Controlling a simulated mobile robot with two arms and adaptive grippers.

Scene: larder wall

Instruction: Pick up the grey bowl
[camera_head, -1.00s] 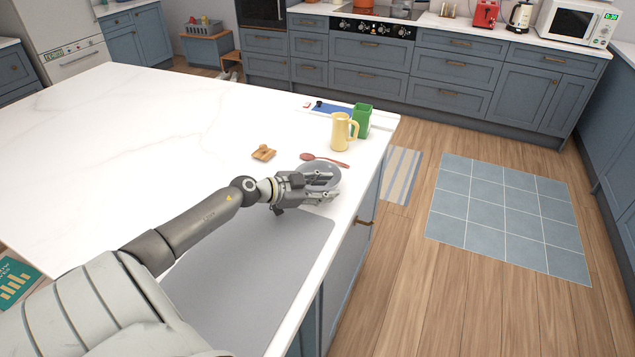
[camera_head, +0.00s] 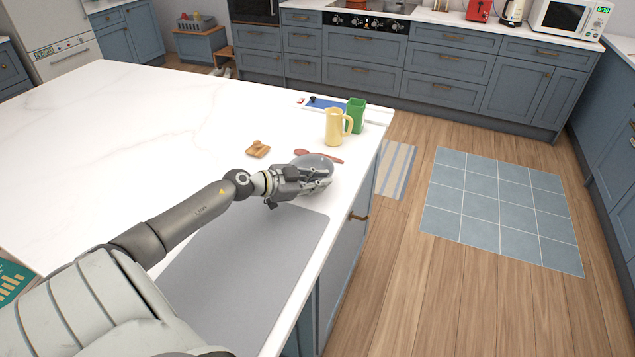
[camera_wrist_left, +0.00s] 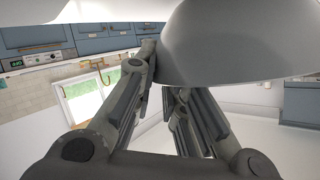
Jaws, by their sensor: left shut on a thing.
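The grey bowl (camera_head: 316,162) is at my left gripper (camera_head: 318,178), near the right edge of the white island. The gripper is shut on the bowl, and its fingers cover part of it. In the left wrist view the bowl (camera_wrist_left: 238,45) fills the upper right, with the fingers close against its side. The bowl looks slightly above the island top, but the gap beneath it is hidden. My right gripper is not in view.
A red-brown spoon (camera_head: 330,156) lies just behind the bowl, partly hidden. Behind it stand a yellow jug (camera_head: 334,127) and a green container (camera_head: 355,115). A small wooden item (camera_head: 258,149) lies to the left. A grey mat (camera_head: 235,270) lies in front.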

